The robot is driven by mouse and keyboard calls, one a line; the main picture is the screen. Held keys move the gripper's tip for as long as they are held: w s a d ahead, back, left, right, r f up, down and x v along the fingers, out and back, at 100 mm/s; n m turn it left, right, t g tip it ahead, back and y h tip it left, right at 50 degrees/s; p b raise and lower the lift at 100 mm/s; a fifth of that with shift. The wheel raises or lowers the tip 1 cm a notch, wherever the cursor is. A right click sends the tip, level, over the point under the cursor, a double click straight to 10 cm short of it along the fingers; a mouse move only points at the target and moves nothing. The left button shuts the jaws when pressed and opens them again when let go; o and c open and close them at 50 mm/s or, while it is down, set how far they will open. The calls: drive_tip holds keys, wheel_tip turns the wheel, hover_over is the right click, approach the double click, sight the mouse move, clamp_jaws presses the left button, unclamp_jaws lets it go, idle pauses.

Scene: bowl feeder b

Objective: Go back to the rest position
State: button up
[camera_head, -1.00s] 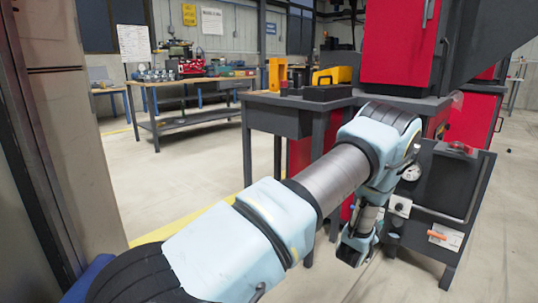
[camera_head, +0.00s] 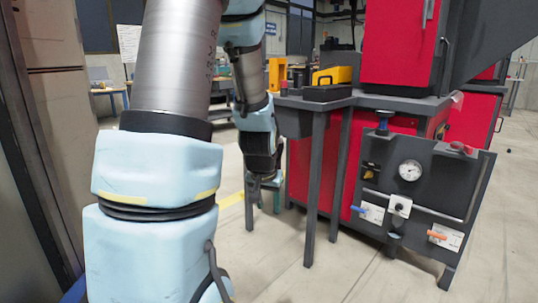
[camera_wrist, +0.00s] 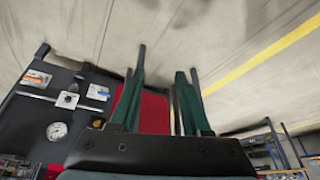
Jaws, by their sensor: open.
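My gripper (camera_head: 263,195) hangs fingers down in the middle of the head view, left of the red machine and clear of it. In the wrist view its two green-sided fingers (camera_wrist: 160,98) stand apart, open, with nothing held between them. My arm rises at the left of the head view and folds over toward the gripper.
The red machine (camera_head: 400,40) has a dark panel (camera_head: 425,185) with a gauge (camera_head: 410,170) and valves. A grey side table (camera_head: 325,103) bears a yellow and black case (camera_head: 332,80). Bare floor (camera_head: 275,265) lies below my gripper.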

drive_tip(key=s+a+r+n+g, duration=0.25)
drive_tip(key=s+a, duration=0.45)
drive_tip(key=s, duration=0.5)
drive_tip(key=w+d+p+v, duration=0.1)
drive_tip(key=w+p+v, duration=0.2)
drive_tip(key=p+v, duration=1.2)
drive_tip(key=w+d+r+p+v, duration=0.1)
drive_tip(key=w+p+v, duration=0.1)
drive_tip(key=p+v, duration=1.4)
drive_tip(key=shift+w+d+r+y+p, duration=0.35)
drive_tip(key=shift+d+y+p, duration=0.1)
drive_tip(key=shift+d, duration=0.15)
drive_tip(key=shift+d+g, duration=0.1)
drive_tip(key=shift+g, duration=0.15)
